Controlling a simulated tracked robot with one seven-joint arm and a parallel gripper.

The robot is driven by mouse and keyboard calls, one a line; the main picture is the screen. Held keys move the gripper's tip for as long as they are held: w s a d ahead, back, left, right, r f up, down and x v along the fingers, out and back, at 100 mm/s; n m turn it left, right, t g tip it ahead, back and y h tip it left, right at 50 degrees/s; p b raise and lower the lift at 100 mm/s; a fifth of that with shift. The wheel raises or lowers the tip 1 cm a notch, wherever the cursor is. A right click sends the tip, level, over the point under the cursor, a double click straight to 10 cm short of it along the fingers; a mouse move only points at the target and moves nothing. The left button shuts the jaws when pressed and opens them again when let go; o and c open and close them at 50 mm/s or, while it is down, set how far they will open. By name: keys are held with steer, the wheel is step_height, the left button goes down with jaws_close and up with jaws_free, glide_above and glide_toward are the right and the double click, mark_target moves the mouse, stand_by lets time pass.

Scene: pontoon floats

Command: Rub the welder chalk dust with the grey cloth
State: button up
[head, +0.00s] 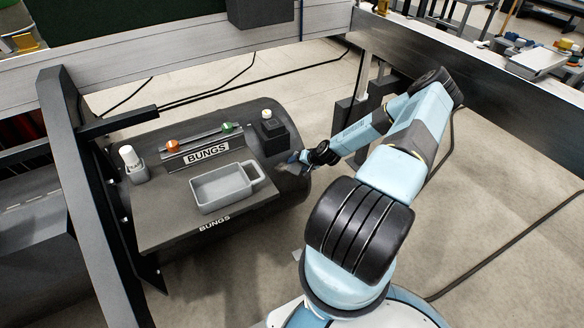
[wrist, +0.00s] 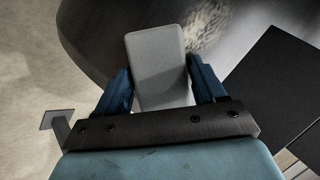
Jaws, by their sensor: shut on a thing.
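My gripper (wrist: 160,88) is shut on the grey cloth (wrist: 157,62), a pale rounded-cornered pad held between its two blue fingers in the wrist view. The welder chalk dust (wrist: 207,27) is a pale, speckled smear on the dark curved float (wrist: 105,25), just right of the cloth's far end. The cloth hides any dust beneath it. I cannot tell whether the cloth touches the float. In the head view my gripper (head: 300,160) is at the right end of the float (head: 290,190), where cloth and dust are too small to make out.
A board (head: 150,228) on the float bears a grey handled tray (head: 205,205). A white-capped bottle (head: 130,158) stands at left. Behind are a BUNGS rack (head: 205,153) with orange and green pieces and a dark square bottle (head: 274,130). Floor right of the float is mostly clear.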

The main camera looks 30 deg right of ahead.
steer(key=shift+d, duration=0.45)
steer(key=s+r, duration=0.3)
steer(key=s, duration=0.2)
steer(key=shift+a, duration=0.15)
stand_by(0.3)
steer(key=shift+s+r, duration=0.15)
steer(key=shift+s+r, duration=0.4)
steer(key=shift+s, duration=0.2)
steer(key=shift+s+r, duration=0.35)
steer(key=shift+s, duration=0.2)
steer(key=shift+w, duration=0.1)
